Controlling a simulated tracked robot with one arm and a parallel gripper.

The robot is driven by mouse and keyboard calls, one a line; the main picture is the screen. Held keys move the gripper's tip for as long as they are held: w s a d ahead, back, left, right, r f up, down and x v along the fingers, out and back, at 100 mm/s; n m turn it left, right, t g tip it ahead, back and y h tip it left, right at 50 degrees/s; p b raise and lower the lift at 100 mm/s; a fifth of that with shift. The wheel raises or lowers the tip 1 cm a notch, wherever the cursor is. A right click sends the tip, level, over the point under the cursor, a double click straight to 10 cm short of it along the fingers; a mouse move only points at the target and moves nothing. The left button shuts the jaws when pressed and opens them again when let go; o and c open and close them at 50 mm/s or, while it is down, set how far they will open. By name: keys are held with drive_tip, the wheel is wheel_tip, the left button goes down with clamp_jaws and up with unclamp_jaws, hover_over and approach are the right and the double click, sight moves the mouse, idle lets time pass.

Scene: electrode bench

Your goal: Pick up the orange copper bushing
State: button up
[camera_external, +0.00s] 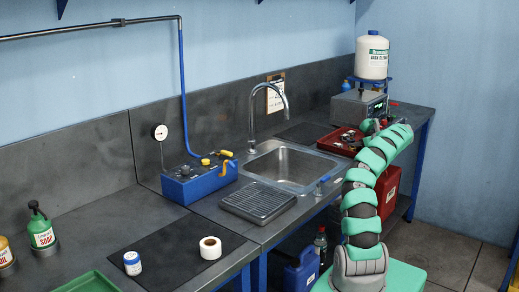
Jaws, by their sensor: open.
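I cannot make out the orange copper bushing in this view. A red tray (322,144) on the bench, right of the sink, holds several small metal parts too small to tell apart. My green and grey arm rises in front of the bench and bends over toward the tray. My gripper (367,127) is open, at the tray's right end and partly hidden by my own arm links. I cannot tell its height above the tray.
A steel sink (290,167) with a tall faucet (253,115) lies left of the tray. A grey instrument (350,108) and a white jug (372,58) on a blue stand are behind my arm. A drain rack (258,203) and blue valve box (199,184) are further left.

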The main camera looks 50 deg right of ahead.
drive_tip(key=c, duration=0.9)
